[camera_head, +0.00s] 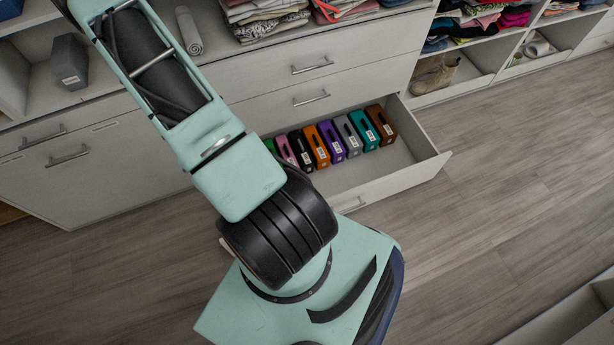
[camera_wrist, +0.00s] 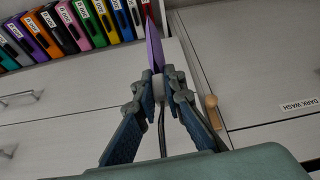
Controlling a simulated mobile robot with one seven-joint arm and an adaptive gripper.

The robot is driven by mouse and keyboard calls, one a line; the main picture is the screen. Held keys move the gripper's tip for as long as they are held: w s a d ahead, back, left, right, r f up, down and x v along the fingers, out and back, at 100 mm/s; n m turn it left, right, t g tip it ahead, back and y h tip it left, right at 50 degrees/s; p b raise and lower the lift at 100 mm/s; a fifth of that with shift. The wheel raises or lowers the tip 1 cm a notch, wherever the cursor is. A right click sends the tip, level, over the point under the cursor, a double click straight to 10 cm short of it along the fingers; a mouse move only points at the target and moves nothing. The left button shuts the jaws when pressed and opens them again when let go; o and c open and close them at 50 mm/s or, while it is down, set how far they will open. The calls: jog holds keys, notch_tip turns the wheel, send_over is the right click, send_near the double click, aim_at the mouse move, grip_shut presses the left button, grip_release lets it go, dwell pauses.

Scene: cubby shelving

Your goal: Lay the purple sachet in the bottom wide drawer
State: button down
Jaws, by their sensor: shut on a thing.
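The purple sachet (camera_wrist: 154,47) shows in the wrist view as a thin, upright-looking purple sliver, seen nearly edge-on. My gripper (camera_wrist: 158,84) is shut on its lower end in that view. In the head view my arm hides the gripper and the sachet. The bottom wide drawer (camera_head: 405,179) is pulled open in the head view, partly covered by my arm on its left. A row of coloured cases stands inside it, among them a purple case (camera_head: 332,142).
The drawer has bare floor (camera_head: 402,152) at its right end and in front of the cases. Closed drawers with bar handles (camera_head: 311,98) lie above it. Shelves hold folded clothes and boots (camera_head: 434,76). Wood floor (camera_head: 500,180) is clear at right.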

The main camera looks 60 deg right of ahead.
jog(key=s+d+f+m+b, duration=0.2)
jog(key=s+f+b, duration=0.3)
jog(key=f, duration=1)
jog(key=s+d+f+m+g+h+b, duration=0.1)
jog(key=s+f+b, duration=0.4)
jog(key=f, duration=1)
jog(key=s+d+f+m+b, duration=0.2)
jog(key=s+f+b, duration=0.3)
jog(key=f, duration=1)
jog(key=shift+s+d+f+m+g, duration=0.3)
jog(key=shift+s+d+f, duration=0.15)
jog(key=shift+s, duration=0.4)
jog(key=shift+f+b, duration=0.1)
jog(key=shift+b, duration=0.2)
jog(key=c, duration=2.4)
grip_release()
jog(key=o, duration=0.4)
